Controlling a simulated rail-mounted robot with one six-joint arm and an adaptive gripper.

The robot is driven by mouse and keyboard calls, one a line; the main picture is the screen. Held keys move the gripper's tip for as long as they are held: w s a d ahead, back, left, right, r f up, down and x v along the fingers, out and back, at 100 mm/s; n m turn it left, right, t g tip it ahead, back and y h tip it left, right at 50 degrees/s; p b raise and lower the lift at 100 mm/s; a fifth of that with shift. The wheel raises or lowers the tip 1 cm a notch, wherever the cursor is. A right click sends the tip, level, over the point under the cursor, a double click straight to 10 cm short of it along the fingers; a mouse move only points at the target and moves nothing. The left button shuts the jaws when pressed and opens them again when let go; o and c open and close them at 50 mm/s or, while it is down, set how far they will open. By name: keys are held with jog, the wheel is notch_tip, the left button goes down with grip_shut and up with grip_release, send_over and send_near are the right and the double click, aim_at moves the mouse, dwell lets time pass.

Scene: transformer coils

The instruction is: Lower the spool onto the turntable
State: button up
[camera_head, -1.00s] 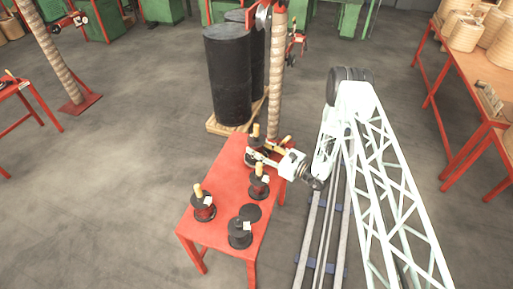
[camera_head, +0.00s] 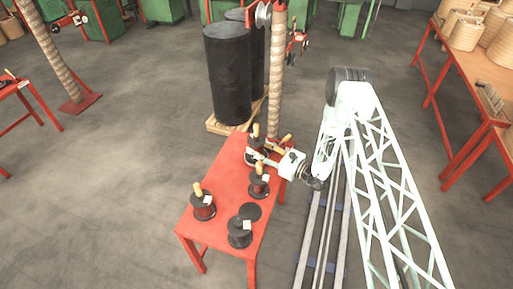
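My gripper (camera_head: 257,157) is at the far end of the red table (camera_head: 218,232), reaching in from the right. Its fingers are at a dark spool (camera_head: 254,143) with an orange top. They are too small and overlapped to tell whether they hold it. Another dark spool (camera_head: 259,187) with an orange top stands just in front of the gripper. A dark red-wound spool (camera_head: 204,209) stands at the left edge, and a black spool (camera_head: 240,236) at the near end. A flat dark disc (camera_head: 250,211) lies beside the black spool; I cannot tell whether it is the turntable.
A wrapped post (camera_head: 275,85) rises just behind the table's far end. Tall black cylinders (camera_head: 228,75) stand on a wooden pallet (camera_head: 220,126) behind it. Rails (camera_head: 318,240) run along the floor to the right. The floor left of the table is clear.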

jog(key=shift+f, duration=0.15)
dwell(0.4)
jog(key=o, duration=1.1)
jog(key=shift+d, duration=0.1)
jog(key=shift+v, duration=5.9)
